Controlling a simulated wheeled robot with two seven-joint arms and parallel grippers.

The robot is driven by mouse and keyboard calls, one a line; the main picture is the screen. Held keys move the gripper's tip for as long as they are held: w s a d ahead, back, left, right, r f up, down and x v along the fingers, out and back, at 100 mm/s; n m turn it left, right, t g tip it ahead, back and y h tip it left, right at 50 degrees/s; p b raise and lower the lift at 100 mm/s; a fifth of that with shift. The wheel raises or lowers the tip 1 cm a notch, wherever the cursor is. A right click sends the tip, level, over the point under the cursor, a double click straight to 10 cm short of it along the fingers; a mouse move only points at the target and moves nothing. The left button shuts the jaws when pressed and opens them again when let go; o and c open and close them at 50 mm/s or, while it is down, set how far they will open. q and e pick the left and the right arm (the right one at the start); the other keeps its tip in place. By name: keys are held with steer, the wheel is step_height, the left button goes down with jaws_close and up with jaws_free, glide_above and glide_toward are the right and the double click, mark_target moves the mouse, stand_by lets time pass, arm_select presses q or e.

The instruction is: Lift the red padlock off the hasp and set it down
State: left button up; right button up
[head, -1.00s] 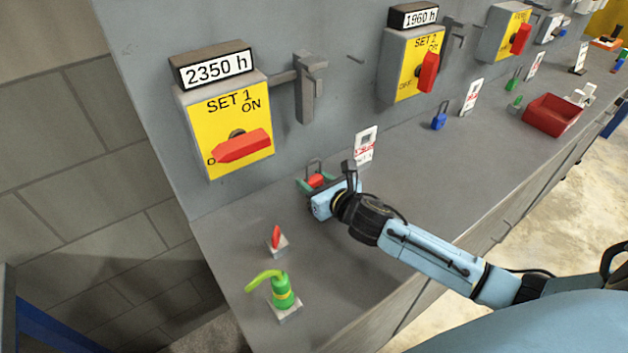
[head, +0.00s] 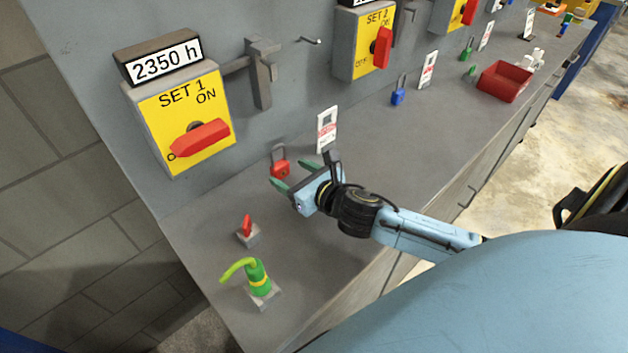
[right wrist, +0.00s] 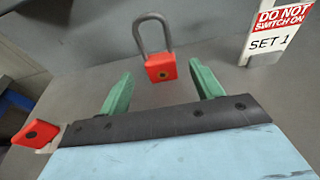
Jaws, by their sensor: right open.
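The red padlock (head: 280,168) stands upright on the grey counter near the back panel, its grey shackle up. It also shows in the right wrist view (right wrist: 161,67), just beyond and between the green fingertips. My right gripper (head: 293,174) is open and empty, a short way in front of the padlock; its fingers also show in the right wrist view (right wrist: 163,80). The hasp (head: 262,73) appears to be the grey bracket beside the SET 1 switch box, and no padlock hangs on it. My left gripper is not in view.
A white DO NOT SWITCH ON tag (head: 327,130) stands right of the padlock. A small red-handled part (head: 247,230) and a green lever piece (head: 256,277) are on the counter at front left. A blue padlock (head: 398,92) and red bin (head: 504,82) are farther right.

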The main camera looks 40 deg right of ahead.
steer(key=v, duration=0.8)
stand_by(0.4)
